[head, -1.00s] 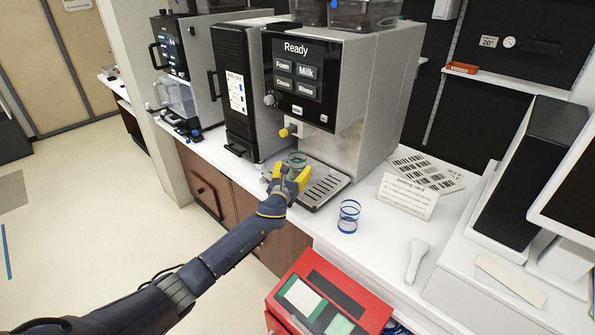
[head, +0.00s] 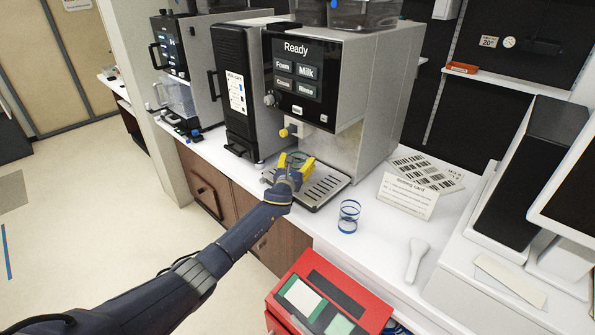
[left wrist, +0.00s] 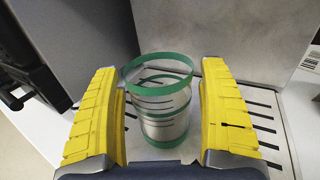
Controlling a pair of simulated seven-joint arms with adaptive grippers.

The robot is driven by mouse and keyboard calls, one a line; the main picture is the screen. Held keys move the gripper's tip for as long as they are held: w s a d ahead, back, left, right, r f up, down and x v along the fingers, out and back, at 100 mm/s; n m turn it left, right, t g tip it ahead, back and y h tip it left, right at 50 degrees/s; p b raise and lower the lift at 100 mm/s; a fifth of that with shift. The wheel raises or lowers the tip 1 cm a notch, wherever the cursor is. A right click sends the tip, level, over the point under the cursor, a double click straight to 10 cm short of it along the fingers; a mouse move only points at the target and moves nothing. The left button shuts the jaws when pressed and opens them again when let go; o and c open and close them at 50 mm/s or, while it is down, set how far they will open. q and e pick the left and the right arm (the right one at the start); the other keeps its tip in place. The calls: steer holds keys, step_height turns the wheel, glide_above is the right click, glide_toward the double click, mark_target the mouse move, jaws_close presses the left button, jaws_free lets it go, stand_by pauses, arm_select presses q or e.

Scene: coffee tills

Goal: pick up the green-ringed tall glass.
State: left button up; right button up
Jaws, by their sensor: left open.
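The green-ringed tall glass (left wrist: 160,100) stands upright on the coffee machine's drip tray (head: 322,187). In the head view the glass (head: 296,158) is partly hidden by my left gripper (head: 295,168). In the left wrist view my left gripper (left wrist: 162,110) is open, with one yellow finger on each side of the glass. A gap shows between the glass and each finger, wider on the right. My right gripper is not in view.
A blue-ringed glass (head: 349,216) stands on the white counter right of the tray. The coffee machine (head: 345,95) rises behind, its yellow-tipped spout (head: 288,131) above the glass. A card (head: 407,195), a white handheld device (head: 416,260) and a red box (head: 330,300) are to the right and front.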

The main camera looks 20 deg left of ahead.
arm_select(q)
steer(key=c, duration=1.4)
steer(key=shift+r, duration=0.15)
